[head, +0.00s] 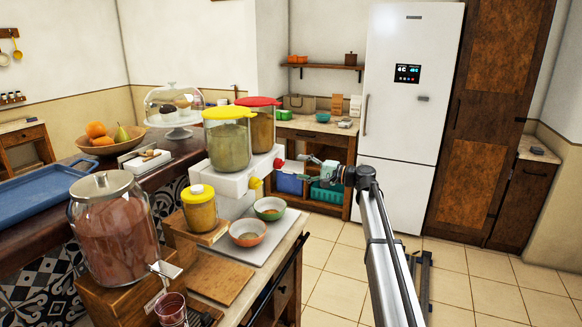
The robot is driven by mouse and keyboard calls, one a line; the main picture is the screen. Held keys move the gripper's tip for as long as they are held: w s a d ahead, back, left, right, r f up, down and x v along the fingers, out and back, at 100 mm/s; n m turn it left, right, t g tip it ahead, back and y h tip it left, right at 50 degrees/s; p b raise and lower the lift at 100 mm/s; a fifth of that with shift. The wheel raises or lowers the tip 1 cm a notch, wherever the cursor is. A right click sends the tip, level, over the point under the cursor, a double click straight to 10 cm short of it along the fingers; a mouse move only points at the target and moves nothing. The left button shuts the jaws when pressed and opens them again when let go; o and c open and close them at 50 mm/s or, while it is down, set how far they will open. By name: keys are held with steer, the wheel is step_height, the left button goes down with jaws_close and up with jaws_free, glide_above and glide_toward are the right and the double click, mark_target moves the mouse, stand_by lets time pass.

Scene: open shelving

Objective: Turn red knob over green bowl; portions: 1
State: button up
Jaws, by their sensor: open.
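The red knob (278,163) sticks out from the front of the white dispenser base (238,181), below the red-lidded canister (262,125). The green bowl (280,216) stands on a light tray below that knob, with something brownish inside. My gripper (304,170) is open, just right of the red knob, its fingers pointing left toward it. It appears empty and apart from the knob, though the exact gap is hard to tell.
A yellow knob (254,183) sits left of the red one under the yellow-lidded canister (228,145). An orange bowl (248,241) stands beside the green one. A yellow-lidded jar (200,211) and a large glass dispenser (113,235) are nearer. Floor to the right is mostly clear.

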steer(key=shift+v, duration=2.25)
steer(key=s+d+f+g+h, duration=0.1)
steer(key=s+d+f+h, duration=0.25)
steer(key=s+f, duration=0.8)
steer(key=s+d+f+n+g+h, duration=0.15)
steer(key=s+f+h, duration=0.3)
steer(key=f, duration=1.45)
steer(key=s+d+f+g+h, duration=0.25)
steer(key=s+f, duration=0.65)
steer(key=f, duration=0.7)
steer(key=s+d+f+g+h, duration=0.1)
steer(key=s+d+f, duration=0.1)
steer(key=s+f, duration=0.45)
steer(key=s+d+f+n+g+h, duration=0.1)
steer(key=s+d+f+h, duration=0.15)
steer(key=s, duration=0.65)
steer(key=s+d+f+g+h, duration=0.1)
steer(key=s+d+f, duration=0.1)
steer(key=s+f, duration=0.45)
steer(key=s+d+f+g+h, duration=0.1)
steer(key=s+f+g, duration=0.1)
steer(key=s, duration=1.1)
steer(key=s+d+f+n+g+h, duration=0.1)
steer(key=s+d+f+g, duration=0.1)
steer(key=s, duration=1.2)
steer(key=shift+f+g, duration=0.2)
steer(key=shift+g, duration=0.1)
